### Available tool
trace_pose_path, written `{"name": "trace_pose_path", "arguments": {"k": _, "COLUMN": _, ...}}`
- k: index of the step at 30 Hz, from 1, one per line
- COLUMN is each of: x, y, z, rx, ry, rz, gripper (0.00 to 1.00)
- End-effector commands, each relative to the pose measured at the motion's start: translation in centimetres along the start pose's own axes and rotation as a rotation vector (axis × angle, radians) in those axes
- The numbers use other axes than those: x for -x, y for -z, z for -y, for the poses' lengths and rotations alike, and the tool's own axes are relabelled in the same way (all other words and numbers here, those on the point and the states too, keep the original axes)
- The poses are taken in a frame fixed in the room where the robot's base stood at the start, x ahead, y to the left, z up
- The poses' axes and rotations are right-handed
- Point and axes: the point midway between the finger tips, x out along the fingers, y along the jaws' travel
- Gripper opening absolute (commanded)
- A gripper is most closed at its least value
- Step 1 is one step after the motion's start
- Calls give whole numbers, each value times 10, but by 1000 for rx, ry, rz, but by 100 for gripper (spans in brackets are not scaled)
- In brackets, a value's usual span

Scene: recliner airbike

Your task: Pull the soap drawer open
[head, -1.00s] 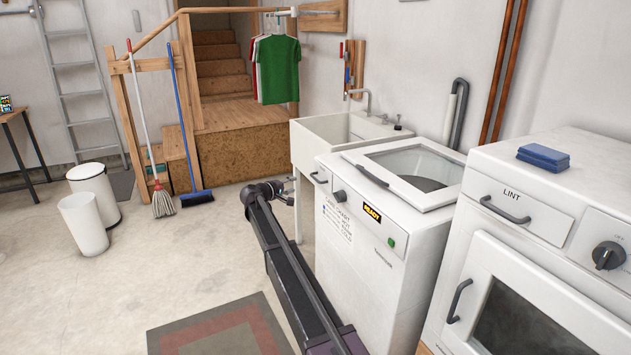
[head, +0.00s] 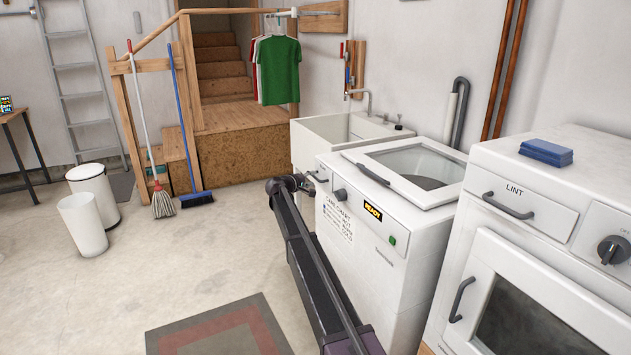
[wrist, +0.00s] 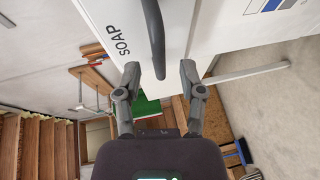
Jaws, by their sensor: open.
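The white soap drawer (wrist: 112,18) shows in the wrist view, marked SOAP, with a dark curved handle (wrist: 153,38). In the head view the drawer's handle (head: 318,177) is at the upper left of the washer's front. My gripper (wrist: 160,74) is open and empty, with one finger on each side of the handle's lower end in the picture. I cannot tell whether either finger touches it. In the head view my arm's end (head: 291,184) is just left of the drawer, and the fingers are hard to make out.
The washer (head: 365,260) has a top lid (head: 415,165) and a lit display (head: 373,210). A dryer (head: 460,255) with a blue item on top stands to its right. A sink (head: 340,135) is behind the washer. The floor to the left is clear around a mat (head: 225,325).

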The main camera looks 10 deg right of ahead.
Motion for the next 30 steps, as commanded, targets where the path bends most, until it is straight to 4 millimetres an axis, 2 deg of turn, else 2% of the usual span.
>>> {"name": "trace_pose_path", "arguments": {"k": 3, "x": -16, "y": 0, "z": 1, "rx": 0, "ry": 0, "rz": 1, "gripper": 51}}
{"name": "trace_pose_path", "arguments": {"k": 7, "x": -24, "y": 0, "z": 0, "rx": 0, "ry": 0, "rz": 1, "gripper": 51}}
{"name": "trace_pose_path", "arguments": {"k": 20, "x": -28, "y": -1, "z": 0, "rx": 0, "ry": 0, "rz": 1, "gripper": 51}}
{"name": "trace_pose_path", "arguments": {"k": 25, "x": -29, "y": -1, "z": 0, "rx": 0, "ry": 0, "rz": 1, "gripper": 1}}
{"name": "trace_pose_path", "arguments": {"k": 30, "x": -29, "y": -1, "z": 0, "rx": 0, "ry": 0, "rz": 1, "gripper": 0}}
